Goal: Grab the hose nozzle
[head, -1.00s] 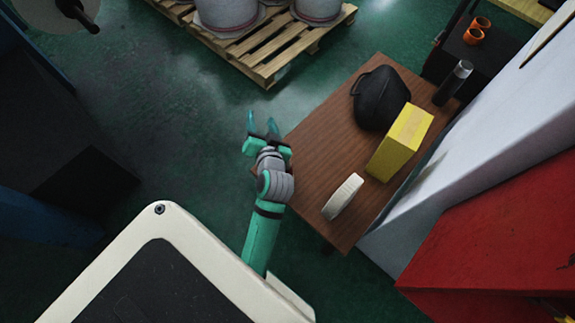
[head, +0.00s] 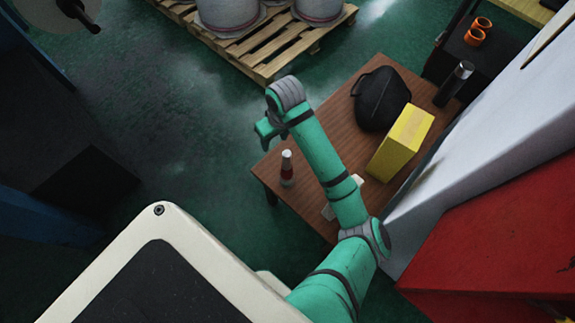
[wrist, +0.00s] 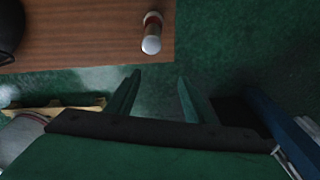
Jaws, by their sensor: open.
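The hose nozzle (head: 287,171), a small upright piece with a red body and a pale tip, stands near the left edge of the brown wooden table (head: 325,101). The nozzle also shows in the wrist view (wrist: 152,35), near the table's edge, beyond my fingertips. My gripper (wrist: 160,78) is open, with nothing between its two fingers. In the head view my gripper (head: 268,134) hangs by the table's left edge, above the nozzle in the picture and apart from it. My forearm passes to the right of the nozzle.
A black bag (head: 380,98), a yellow box (head: 402,142) and a dark cylinder (head: 453,83) stand on the table. A whitish roll (head: 329,211) is mostly hidden behind my arm. A pallet (head: 268,47) with drums lies at the top.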

